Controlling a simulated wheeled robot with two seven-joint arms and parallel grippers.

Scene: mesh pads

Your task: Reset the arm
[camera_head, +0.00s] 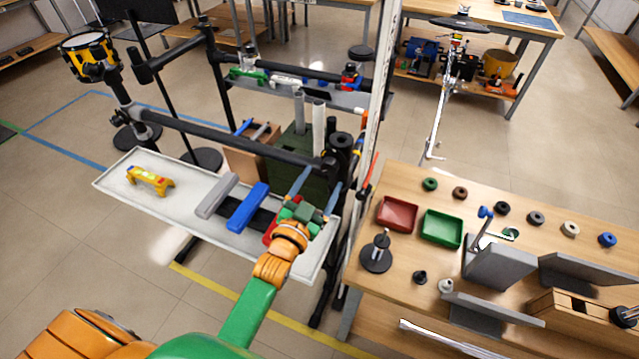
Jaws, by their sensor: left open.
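My left arm (248,312), green and orange, reaches up from the bottom left. Its gripper (316,189) is over the right end of a pale tray (118,180), with its two bluish fingers spread apart. I see nothing held between them. A grey bar (216,195) and a blue bar (248,207) lie on the tray to the left of the gripper, apart from it. A small red piece (269,233) shows beside the gripper's wrist, partly hidden by it. A yellow bridge-shaped piece (150,180) lies at the tray's left. My right gripper is out of view.
A black post and rail frame (240,138) stands just beyond the tray. On the right, a wooden table (400,270) holds a red bin (397,214), a green bin (441,228), several rings and grey brackets. Open floor (215,300) lies in front of the tray.

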